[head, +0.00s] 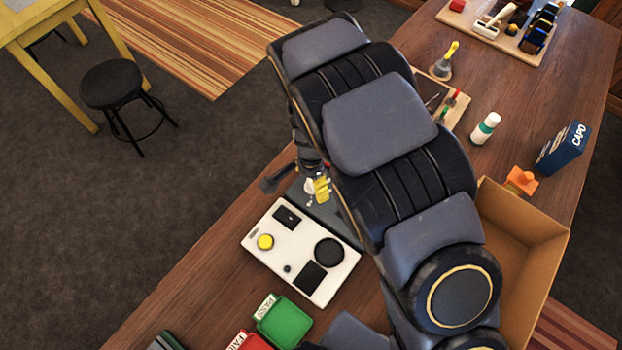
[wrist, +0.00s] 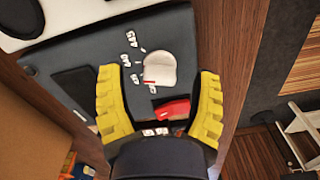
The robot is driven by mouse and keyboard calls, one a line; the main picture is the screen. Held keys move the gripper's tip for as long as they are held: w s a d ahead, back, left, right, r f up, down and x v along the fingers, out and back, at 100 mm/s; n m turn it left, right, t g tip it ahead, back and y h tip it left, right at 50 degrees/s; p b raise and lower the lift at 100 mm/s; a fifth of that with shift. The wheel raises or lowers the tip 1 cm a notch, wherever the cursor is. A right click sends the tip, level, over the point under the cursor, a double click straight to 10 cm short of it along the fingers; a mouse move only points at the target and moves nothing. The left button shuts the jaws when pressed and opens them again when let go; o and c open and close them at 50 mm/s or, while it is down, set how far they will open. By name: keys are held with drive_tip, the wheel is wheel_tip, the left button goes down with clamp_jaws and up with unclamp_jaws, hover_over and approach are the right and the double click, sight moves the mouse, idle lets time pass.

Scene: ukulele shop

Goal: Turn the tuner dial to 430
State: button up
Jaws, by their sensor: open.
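The tuner (wrist: 90,45) is a dark grey box with a dark panel, a round white dial (wrist: 160,68) and small white labels beside the dial. A short red mark shows on the dial's lower left edge; the label values are too blurred to read surely. A red part (wrist: 172,108) lies just below the dial. My gripper (wrist: 157,75) is open, its yellow fingers on either side of the dial; I cannot tell whether they touch it. In the head view my gripper (head: 321,187) is over the tuner (head: 330,212), which my arm partly hides.
A white device (head: 302,280) with a yellow button sits beside the tuner. Green (head: 285,322) and red (head: 258,341) trays lie in front. A cardboard box (head: 545,255), a blue CAPO box (head: 561,149) and a bottle (head: 486,129) stand right of my arm.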

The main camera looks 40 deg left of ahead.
drive_tip(key=shift+f, duration=0.4)
clamp_jaws()
drive_tip(key=shift+n, duration=0.3)
drive_tip(key=n, duration=1.3)
drive_tip(key=shift+w+d+n, duration=0.15)
drive_tip(key=shift+n, duration=0.15)
